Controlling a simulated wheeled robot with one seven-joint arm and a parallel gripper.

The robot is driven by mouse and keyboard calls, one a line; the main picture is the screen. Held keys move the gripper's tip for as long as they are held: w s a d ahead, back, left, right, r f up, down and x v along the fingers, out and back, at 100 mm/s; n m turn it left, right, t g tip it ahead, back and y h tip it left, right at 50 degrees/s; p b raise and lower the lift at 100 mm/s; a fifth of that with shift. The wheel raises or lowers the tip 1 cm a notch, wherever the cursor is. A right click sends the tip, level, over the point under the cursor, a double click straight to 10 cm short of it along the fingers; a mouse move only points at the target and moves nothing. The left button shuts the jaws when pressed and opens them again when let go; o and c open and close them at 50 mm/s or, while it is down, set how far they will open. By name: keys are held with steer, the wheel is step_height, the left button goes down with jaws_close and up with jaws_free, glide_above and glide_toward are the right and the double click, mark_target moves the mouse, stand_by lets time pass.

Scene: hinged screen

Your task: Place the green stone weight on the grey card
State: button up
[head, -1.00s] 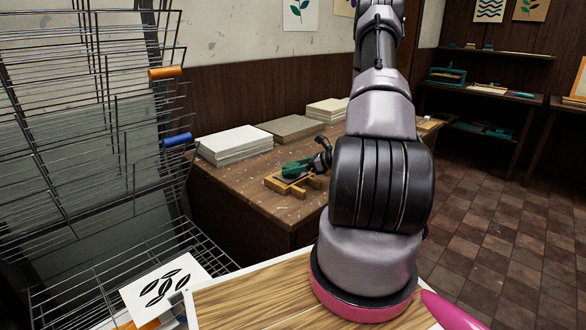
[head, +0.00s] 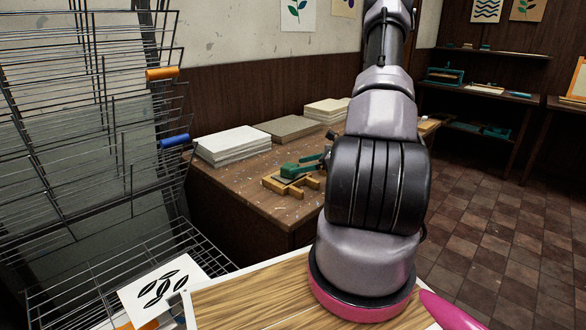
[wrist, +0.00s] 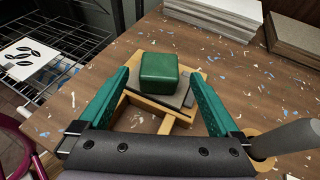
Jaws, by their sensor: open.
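The green stone weight (wrist: 165,73) is a rounded block. It sits on the grey card (wrist: 185,97), which lies on a light wooden frame (wrist: 150,121) on the bench. Card edge shows at the front and right of the weight. My gripper (wrist: 160,74) has two green fingers spread wide, one on each side in the wrist view, with clear gaps to the weight. In the head view the weight (head: 289,171) shows on the frame, with a green finger just to its right; my arm hides most of the gripper.
A white paper stack (head: 232,146) and a grey-brown stack (head: 288,128) stand behind on the bench (head: 235,185). A wire rack (head: 90,120) stands at left. A leaf print (head: 160,285) lies lower left. A grey handle shows at right in the wrist view (wrist: 288,140).

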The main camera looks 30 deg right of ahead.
steer(key=v, duration=0.7)
steer(key=s+a+r+n+g, duration=0.2)
steer(key=a+r+n+g, duration=0.1)
steer(key=a+r+n, duration=0.45)
steer(key=s+a+r+n+g, duration=0.2)
steer(key=a+r+n+g, duration=0.2)
steer(key=a+r, duration=0.55)
steer(key=s+a+r+n+t+h, duration=0.2)
steer(key=s+a+r+n+h, duration=0.1)
steer(key=s+r+n, duration=0.3)
steer(key=s+a+r+n+t+h, duration=0.2)
steer(key=s+r+n, duration=0.4)
steer(key=s+r, duration=0.3)
steer(key=shift+a+r+h, duration=0.55)
steer(key=shift+r+h, duration=0.15)
steer(key=shift+h, duration=0.4)
